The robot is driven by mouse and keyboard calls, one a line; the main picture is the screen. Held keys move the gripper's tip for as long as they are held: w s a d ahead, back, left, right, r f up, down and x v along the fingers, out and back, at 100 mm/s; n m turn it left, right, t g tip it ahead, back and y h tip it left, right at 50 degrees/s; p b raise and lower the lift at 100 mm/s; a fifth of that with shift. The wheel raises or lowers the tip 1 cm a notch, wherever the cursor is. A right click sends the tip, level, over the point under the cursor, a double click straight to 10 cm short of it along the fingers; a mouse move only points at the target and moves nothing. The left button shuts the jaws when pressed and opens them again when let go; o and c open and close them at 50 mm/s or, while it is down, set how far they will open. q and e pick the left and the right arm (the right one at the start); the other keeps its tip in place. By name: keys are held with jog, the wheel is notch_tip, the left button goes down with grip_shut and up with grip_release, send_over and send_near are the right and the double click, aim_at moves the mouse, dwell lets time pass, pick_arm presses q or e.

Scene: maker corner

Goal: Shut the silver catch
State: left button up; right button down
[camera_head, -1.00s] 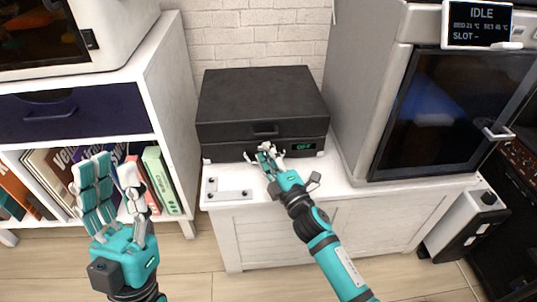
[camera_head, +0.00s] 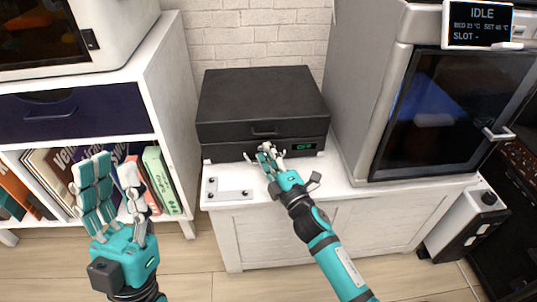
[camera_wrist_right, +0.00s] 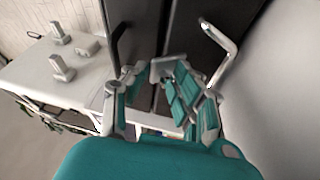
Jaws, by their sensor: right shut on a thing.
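A black case (camera_head: 262,95) with a dark front handle stands lid-down on the white cabinet top. My right gripper (camera_head: 265,154) is at the middle of the case's front, just below the handle. Its fingers are closed in around the silver catch, which they mostly hide, so I cannot tell the catch's exact angle. In the right wrist view the fingers (camera_wrist_right: 160,85) curl together against the dark case front (camera_wrist_right: 185,35). My left gripper (camera_head: 115,195) is open and empty, in front of the bookshelf, well away from the case.
A white plate with bolts (camera_head: 230,188) lies on the cabinet top (camera_head: 335,187) left of my right gripper. A small display (camera_head: 304,147) on the case front reads OFF. A large grey machine (camera_head: 440,115) stands close on the right. Bookshelf (camera_head: 170,90) on the left.

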dwell(0.3)
jog(key=c, duration=1.3)
grip_release()
jog(key=v, duration=1.2)
